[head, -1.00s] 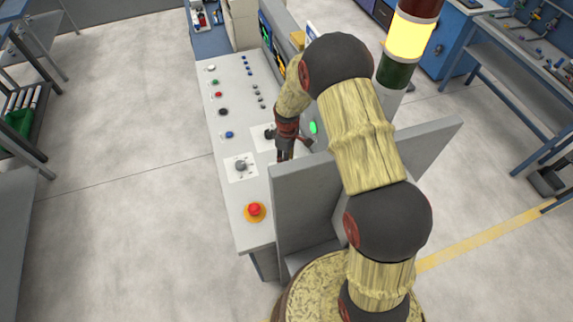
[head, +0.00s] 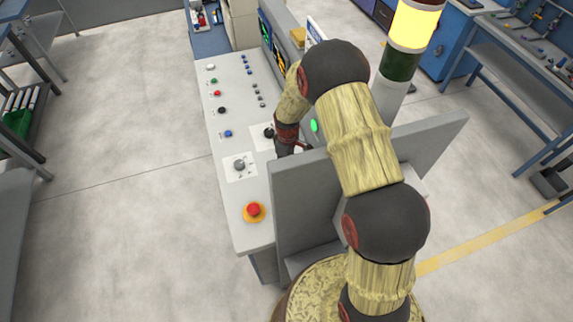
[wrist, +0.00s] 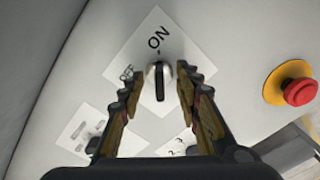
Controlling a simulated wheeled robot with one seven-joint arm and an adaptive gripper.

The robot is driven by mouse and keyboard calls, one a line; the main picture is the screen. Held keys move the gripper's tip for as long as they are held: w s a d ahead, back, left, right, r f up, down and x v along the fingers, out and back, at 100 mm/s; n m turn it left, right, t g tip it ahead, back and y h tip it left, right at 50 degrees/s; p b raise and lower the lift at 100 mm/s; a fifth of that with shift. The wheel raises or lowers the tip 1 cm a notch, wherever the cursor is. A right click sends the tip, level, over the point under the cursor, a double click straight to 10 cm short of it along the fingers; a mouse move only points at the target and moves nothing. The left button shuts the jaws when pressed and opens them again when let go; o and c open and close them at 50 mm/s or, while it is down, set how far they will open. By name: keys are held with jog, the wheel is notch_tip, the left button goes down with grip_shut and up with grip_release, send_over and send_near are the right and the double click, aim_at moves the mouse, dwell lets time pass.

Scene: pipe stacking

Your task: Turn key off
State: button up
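The key switch is a round silver knob with a black key bar (wrist: 159,82), on a white label plate marked ON and OFF in the wrist view. The bar points toward the ON mark. My gripper (wrist: 157,97) is open, with one finger on each side of the knob and visible gaps to it. In the head view my gripper (head: 285,145) is low over the console near the dark knob (head: 269,132) and is mostly hidden by my arm.
A red emergency button (wrist: 299,92) on a yellow base sits right of the switch; it also shows in the head view (head: 254,209). Another knob on a white plate (head: 239,165) and several small buttons line the console (head: 213,135). A grey panel (head: 303,200) stands beside my arm.

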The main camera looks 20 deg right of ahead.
jog(key=shift+f, duration=0.35)
jog(key=shift+c, duration=1.2)
grip_shut()
